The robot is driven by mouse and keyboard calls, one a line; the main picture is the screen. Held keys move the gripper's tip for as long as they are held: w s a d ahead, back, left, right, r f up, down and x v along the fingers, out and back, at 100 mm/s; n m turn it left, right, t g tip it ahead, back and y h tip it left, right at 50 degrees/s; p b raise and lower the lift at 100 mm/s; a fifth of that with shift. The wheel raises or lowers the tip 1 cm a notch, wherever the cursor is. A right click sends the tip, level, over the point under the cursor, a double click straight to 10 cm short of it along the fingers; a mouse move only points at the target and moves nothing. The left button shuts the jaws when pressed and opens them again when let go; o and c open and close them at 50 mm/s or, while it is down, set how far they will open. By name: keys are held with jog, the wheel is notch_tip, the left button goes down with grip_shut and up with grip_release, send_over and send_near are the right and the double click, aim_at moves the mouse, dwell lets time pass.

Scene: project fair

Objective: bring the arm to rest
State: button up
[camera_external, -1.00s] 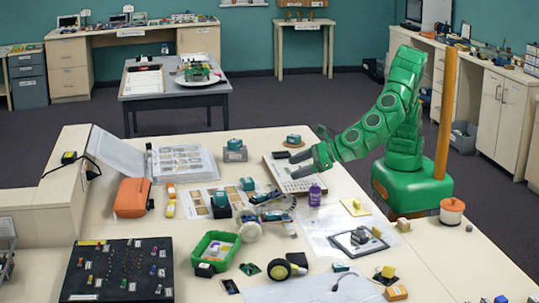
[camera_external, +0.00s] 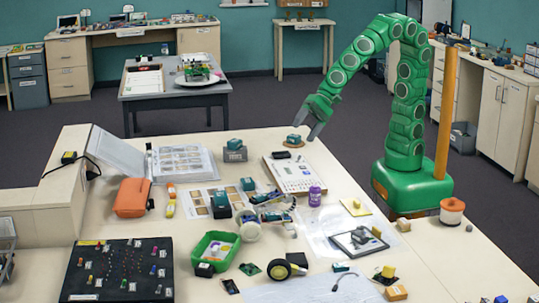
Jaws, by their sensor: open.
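My gripper (camera_external: 307,127) is open and empty. It hangs above the far edge of the long table (camera_external: 340,175), with its fingers pointing down and to the left. The green arm (camera_external: 405,95) rises from its base at the table's right side and arches over to the left. A small teal block on a round brown base (camera_external: 293,141) stands just left of and below the fingertips. I cannot tell the exact gap between them.
A white board (camera_external: 300,172) lies below the gripper, with a purple bottle (camera_external: 315,196) in front. A teal block on a grey base (camera_external: 235,151) and an open binder (camera_external: 183,161) stand to the left. A wooden post (camera_external: 446,115) rises right of the arm.

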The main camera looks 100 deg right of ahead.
jog(key=s+d+f+n+g+h, duration=0.1)
jog(key=s+d+f+n+g, duration=0.1)
jog(key=s+d, duration=0.6)
jog(key=s+d+f+n+g+h, duration=0.2)
jog(key=s+d+n+g, duration=0.2)
jog(key=s, duration=1)
jog(key=s+d+f+n+g+h, duration=0.1)
jog(key=s+d+f+n+g, duration=0.2)
jog(key=s+d+n, duration=0.5)
jog(key=s+d, duration=0.4)
jog(key=d, duration=0.1)
jog(key=shift+d+g+h, duration=0.2)
jog(key=shift+g+h, duration=0.2)
